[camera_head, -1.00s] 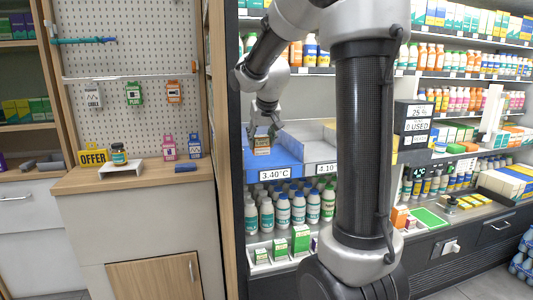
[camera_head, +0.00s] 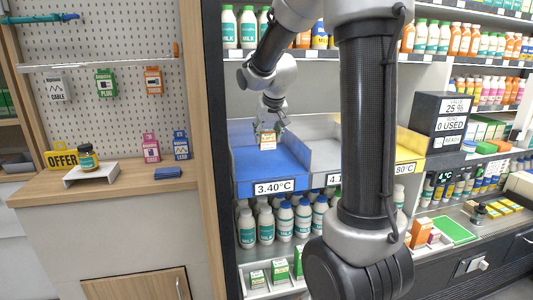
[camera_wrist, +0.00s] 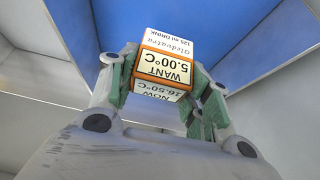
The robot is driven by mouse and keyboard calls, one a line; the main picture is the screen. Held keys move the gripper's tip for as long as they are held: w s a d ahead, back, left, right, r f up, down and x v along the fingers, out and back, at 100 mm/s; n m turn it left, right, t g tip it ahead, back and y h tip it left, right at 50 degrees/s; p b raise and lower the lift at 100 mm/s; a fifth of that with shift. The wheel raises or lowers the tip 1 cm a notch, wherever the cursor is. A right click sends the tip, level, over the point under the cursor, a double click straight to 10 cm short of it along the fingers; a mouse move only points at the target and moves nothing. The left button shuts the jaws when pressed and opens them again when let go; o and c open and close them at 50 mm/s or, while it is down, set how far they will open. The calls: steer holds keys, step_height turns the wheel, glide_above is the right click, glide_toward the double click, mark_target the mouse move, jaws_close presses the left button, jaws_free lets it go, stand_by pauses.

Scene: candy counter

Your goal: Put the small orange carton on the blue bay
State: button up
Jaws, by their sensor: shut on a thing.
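The small orange carton (camera_wrist: 165,65) is held between the green-padded fingers of my gripper (camera_wrist: 165,85) in the wrist view. Its label reads WANT 5.00°C, with NOW 16.50°C below. In the head view the carton (camera_head: 267,141) hangs from my gripper (camera_head: 268,127) over the back part of the blue bay (camera_head: 268,172). The bay's front label reads 3.40°C. The blue surface (camera_wrist: 235,40) also fills much of the wrist view behind the carton. I cannot tell whether the carton touches the bay.
A pale bay (camera_head: 318,155) lies right of the blue one, and a yellow bay (camera_head: 411,143) lies beyond my column. Several milk bottles (camera_head: 285,222) stand below. A wooden counter (camera_head: 110,188) with small goods is at left. A dark sign box (camera_head: 440,122) stands at right.

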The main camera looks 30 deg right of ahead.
steer(key=shift+f, duration=3.15)
steer(key=o, duration=1.1)
steer(key=shift+f, duration=0.1)
steer(key=shift+c, duration=0.2)
steer(key=s+f+v, duration=0.1)
steer(key=v, duration=1.2)
steer(key=s+a+f+n, duration=0.1)
steer(key=s+a, duration=0.2)
steer(key=s, duration=0.8)
steer(key=s+a+n+g+y, duration=0.1)
steer(key=s+a+n, duration=0.1)
steer(key=s, duration=1)
steer(key=shift+s+a+f+g+y, duration=0.2)
steer(key=shift+a+f+g+y, duration=0.1)
steer(key=shift+a+f, duration=0.1)
steer(key=shift+r, duration=0.1)
